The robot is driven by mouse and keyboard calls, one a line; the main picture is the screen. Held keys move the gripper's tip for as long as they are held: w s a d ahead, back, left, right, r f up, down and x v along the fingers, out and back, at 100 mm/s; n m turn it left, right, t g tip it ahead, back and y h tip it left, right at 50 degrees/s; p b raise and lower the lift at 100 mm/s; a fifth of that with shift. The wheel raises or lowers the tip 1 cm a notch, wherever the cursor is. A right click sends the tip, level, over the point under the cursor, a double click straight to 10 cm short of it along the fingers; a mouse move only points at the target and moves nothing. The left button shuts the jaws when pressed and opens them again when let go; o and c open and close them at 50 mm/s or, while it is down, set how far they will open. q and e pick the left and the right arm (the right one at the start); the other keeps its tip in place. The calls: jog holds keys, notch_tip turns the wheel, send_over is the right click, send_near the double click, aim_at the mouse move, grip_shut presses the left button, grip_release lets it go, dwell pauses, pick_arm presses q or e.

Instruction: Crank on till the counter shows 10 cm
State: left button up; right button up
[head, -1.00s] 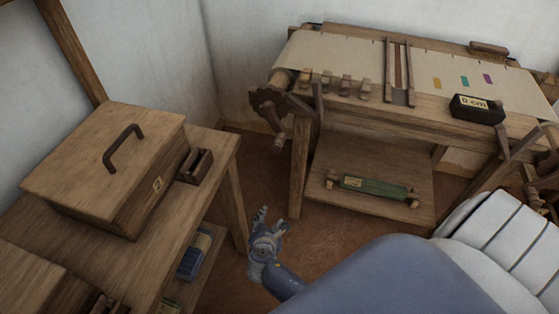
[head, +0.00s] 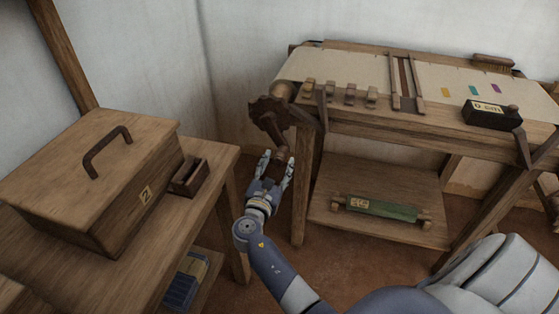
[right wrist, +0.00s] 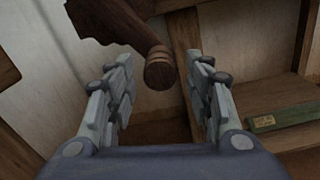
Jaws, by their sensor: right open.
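The counter (head: 491,113) is a black box on the right of the loom's front beam, and its label reads 0 cm. The crank (head: 268,112) is a dark wooden piece at the loom's left end, with its handle (head: 281,153) hanging downward. My right gripper (head: 276,160) is open just below the crank handle in the head view. In the right wrist view the round handle end (right wrist: 160,70) lies between and beyond the open fingers (right wrist: 160,75), with nothing gripped. My left gripper is not in view.
The loom (head: 400,120) carries pale cloth with small coloured marks. A green roller (head: 381,209) lies on its lower shelf. A side table at left holds a lidded wooden box (head: 90,180) and a small open box (head: 188,177). Floor shows between table and loom.

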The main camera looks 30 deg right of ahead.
aim_at(279, 159)
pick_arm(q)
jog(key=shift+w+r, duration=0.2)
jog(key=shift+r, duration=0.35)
pick_arm(e)
jog(key=shift+x, duration=1.55)
jog(key=shift+c, duration=0.6)
grip_shut()
